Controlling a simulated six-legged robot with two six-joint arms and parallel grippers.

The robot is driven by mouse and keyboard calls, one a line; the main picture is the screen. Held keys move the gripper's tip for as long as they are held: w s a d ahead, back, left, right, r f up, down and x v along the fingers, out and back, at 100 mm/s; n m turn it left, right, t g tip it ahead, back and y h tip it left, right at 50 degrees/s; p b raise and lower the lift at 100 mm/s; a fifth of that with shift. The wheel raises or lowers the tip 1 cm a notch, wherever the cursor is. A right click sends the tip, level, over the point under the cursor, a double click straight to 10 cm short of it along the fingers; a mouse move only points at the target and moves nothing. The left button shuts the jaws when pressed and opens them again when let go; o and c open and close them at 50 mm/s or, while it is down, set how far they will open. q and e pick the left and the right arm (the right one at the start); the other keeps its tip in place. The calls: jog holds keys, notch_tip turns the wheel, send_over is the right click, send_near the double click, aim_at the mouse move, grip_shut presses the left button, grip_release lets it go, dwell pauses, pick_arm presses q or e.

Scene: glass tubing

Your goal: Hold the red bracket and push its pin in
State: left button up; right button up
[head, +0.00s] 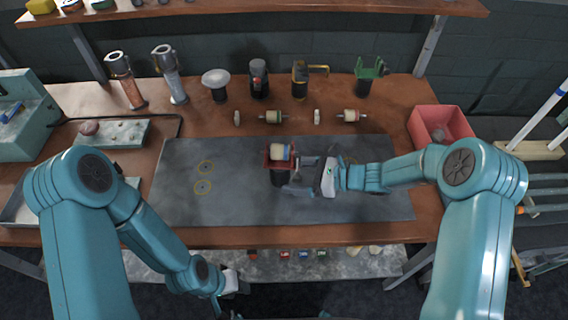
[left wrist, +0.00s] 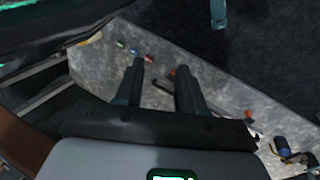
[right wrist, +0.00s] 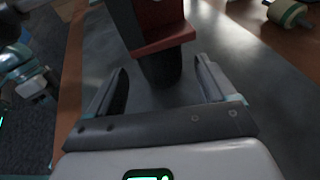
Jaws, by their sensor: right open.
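The red bracket (head: 267,163) stands upright on a dark post (head: 278,179) on the grey mat, with a cream and blue roller (head: 280,152) in its top. My right gripper (head: 296,174) is open and comes at it from the right. In the right wrist view, the red bracket (right wrist: 165,44) is just beyond the open fingers and the dark post (right wrist: 160,70) lies between their tips, not clearly gripped. I cannot make out the pin. My left gripper (left wrist: 158,75) is open and empty, low in front of the bench.
The grey mat (head: 225,205) is mostly clear. Behind it lie rollers (head: 273,117) and small discs, then a row of stands and tools. A red bin (head: 440,122) is at the right. A lower shelf (head: 345,263) holds small coloured parts.

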aim_at(287, 174)
jog(key=shift+f+b+x, duration=0.25)
jog(key=shift+b+x, duration=0.2)
jog(key=shift+x, duration=0.6)
jog(key=shift+w+a, duration=0.2)
jog(key=shift+a, duration=0.3)
pick_arm(q)
notch_tip(287, 174, down, 2)
jog(key=shift+s+f, duration=0.1)
jog(key=shift+s, duration=0.05)
jog(key=shift+d, duration=0.1)
